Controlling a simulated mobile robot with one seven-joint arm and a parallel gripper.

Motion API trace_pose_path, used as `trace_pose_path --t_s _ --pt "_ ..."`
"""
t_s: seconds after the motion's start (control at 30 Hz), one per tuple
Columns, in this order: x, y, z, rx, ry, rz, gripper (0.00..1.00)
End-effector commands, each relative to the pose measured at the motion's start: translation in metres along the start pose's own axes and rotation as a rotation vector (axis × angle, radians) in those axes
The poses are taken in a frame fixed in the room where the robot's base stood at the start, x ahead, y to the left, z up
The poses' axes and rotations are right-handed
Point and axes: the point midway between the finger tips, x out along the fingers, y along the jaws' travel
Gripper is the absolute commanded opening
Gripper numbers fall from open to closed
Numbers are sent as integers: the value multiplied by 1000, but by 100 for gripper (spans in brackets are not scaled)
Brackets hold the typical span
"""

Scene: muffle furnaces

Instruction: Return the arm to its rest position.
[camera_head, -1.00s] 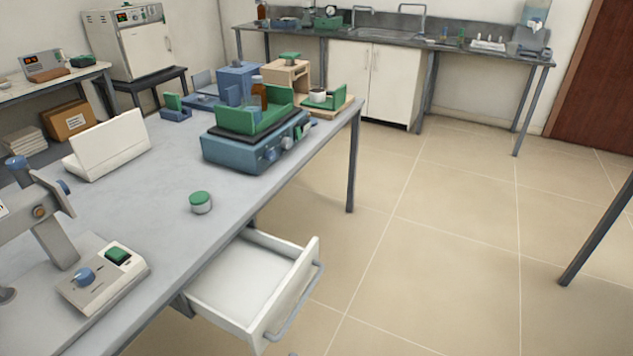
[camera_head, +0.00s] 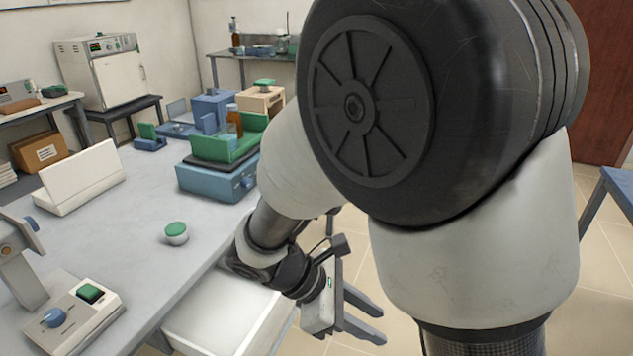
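My arm fills the middle and right of the head view, with its large dark joint close to the camera. My gripper (camera_head: 374,322) hangs low beside the table, at the right of the open drawer (camera_head: 222,312). Its two fingers point to the lower right and stand apart with a gap between them. I see nothing between the fingers. My arm hides part of the drawer and the area behind it.
The grey table (camera_head: 120,235) holds a small green-lidded jar (camera_head: 176,233), a blue device (camera_head: 212,182) with a green tray (camera_head: 225,150), a white folded stand (camera_head: 82,177) and a control box (camera_head: 75,318). A blue-topped table (camera_head: 620,188) edges in at the right. Floor shows between.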

Motion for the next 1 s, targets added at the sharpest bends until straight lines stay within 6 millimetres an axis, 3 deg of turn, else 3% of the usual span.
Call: trace_pose_path --t_s 0.03,0.2,0.5,0.83,1.0 --pt "-4 -3 18 130 80 -37 31" --pt "-20 -18 59 560 331 -155 31" --pt "-53 -32 111 1176 682 -267 31" --pt "-80 -39 148 1573 927 -294 31" --pt "-112 -34 177 1576 929 -300 31"
